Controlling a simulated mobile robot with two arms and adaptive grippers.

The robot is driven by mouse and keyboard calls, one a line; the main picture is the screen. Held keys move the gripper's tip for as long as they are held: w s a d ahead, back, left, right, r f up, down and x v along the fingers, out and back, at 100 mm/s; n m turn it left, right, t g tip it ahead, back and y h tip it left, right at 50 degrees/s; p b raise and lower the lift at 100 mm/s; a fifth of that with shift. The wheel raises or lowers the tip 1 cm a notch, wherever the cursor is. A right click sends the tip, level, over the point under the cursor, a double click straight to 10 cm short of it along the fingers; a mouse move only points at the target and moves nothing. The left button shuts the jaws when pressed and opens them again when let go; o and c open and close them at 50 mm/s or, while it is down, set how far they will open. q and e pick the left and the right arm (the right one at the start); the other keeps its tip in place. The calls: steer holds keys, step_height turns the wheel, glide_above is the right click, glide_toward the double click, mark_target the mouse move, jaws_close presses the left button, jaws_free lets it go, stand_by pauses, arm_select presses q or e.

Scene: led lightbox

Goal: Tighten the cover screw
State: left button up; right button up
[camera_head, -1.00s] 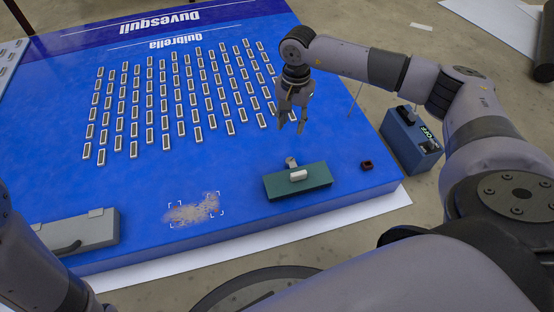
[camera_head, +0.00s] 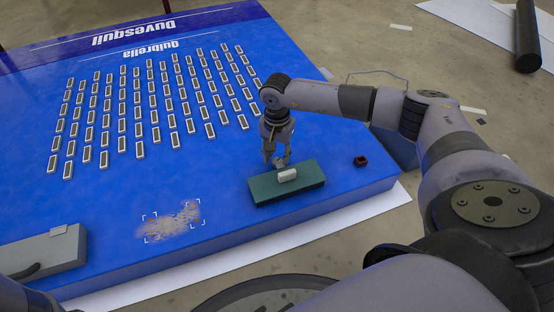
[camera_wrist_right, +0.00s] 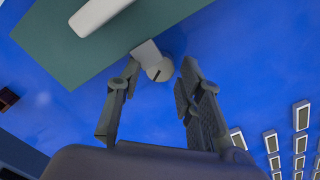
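A dark green block (camera_head: 270,190) with a white raised piece (camera_head: 288,174) lies on the blue lightbox panel (camera_head: 205,165). In the right wrist view, a pale grey slotted screw head (camera_wrist_right: 160,70) sits beside a small tab (camera_wrist_right: 145,52) at the edge of the green block (camera_wrist_right: 60,30). My right gripper (camera_head: 276,158) points down just behind the block. In the wrist view its fingers (camera_wrist_right: 158,88) are apart, with the screw head ahead of the gap between their tips; neither finger clearly touches it. My left gripper is out of view.
A small dark red square part (camera_head: 361,160) lies right of the block. Rows of small white-rimmed modules (camera_head: 155,100) cover the panel's middle. A grey hinged box (camera_head: 45,252) stands front left, and a sandy smudge (camera_head: 172,222) lies between. A blue box (camera_head: 393,147) is partly behind my right arm.

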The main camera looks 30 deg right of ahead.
steer(key=shift+f, duration=0.6)
steer(key=shift+c, duration=0.5)
jaws_close()
